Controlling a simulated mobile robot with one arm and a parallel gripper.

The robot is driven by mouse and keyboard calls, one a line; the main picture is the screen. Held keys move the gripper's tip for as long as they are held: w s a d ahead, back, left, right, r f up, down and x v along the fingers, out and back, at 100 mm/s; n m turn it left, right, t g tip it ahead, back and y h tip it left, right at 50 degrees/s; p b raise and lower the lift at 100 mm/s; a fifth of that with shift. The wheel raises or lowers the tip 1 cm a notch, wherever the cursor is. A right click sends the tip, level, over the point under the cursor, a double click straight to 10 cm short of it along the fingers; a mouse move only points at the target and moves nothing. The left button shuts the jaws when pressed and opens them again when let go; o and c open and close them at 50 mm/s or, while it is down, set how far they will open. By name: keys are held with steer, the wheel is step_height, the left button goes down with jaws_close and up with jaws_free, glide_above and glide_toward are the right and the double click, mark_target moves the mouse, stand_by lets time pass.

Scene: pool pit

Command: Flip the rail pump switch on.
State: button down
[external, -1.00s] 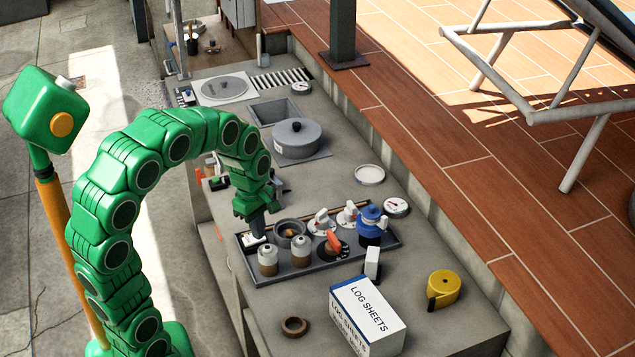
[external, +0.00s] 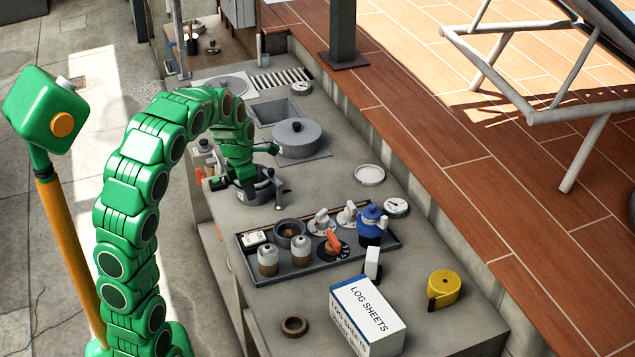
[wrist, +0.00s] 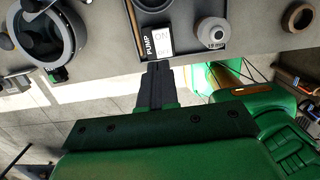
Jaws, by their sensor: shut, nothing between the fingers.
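The pump switch (wrist: 160,38) is a white rocker marked ON and OFF, on a dark base lettered PUMP. It sits at the tray's front edge in the wrist view. In the external view the switch (external: 255,238) is at the tray's left corner. I cannot tell which way the rocker is set. My gripper (wrist: 155,68) is shut and empty; in the wrist view its dark fingers point at the switch, with the tips just short of it in the picture. In the external view its fingertips are not clear, down beside a dark round clamp-like fitting (external: 268,186).
The grey tray (external: 290,277) also holds two jars (external: 268,262), white knobs (external: 320,220), an orange-handled dial (external: 334,240) and a blue-topped item (external: 371,225). A lidded pot (external: 297,140) stands behind. A LOG SHEETS box (external: 366,315) and yellow tape (external: 444,289) are in front.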

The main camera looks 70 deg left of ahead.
mark_target(260, 235)
steer(key=shift+f, duration=0.15)
steer(key=f, duration=0.4)
steer(key=w+f, duration=0.1)
steer(key=f, duration=0.4)
steer(key=w+f, duration=0.1)
steer(key=f, duration=0.3)
steer(key=shift+f, duration=0.3)
steer(key=shift+f+g, duration=0.25)
steer(key=shift+g, duration=0.05)
steer(key=shift+s+r, duration=0.1)
steer(key=shift+s+r, duration=0.3)
steer(key=shift+s, duration=0.35)
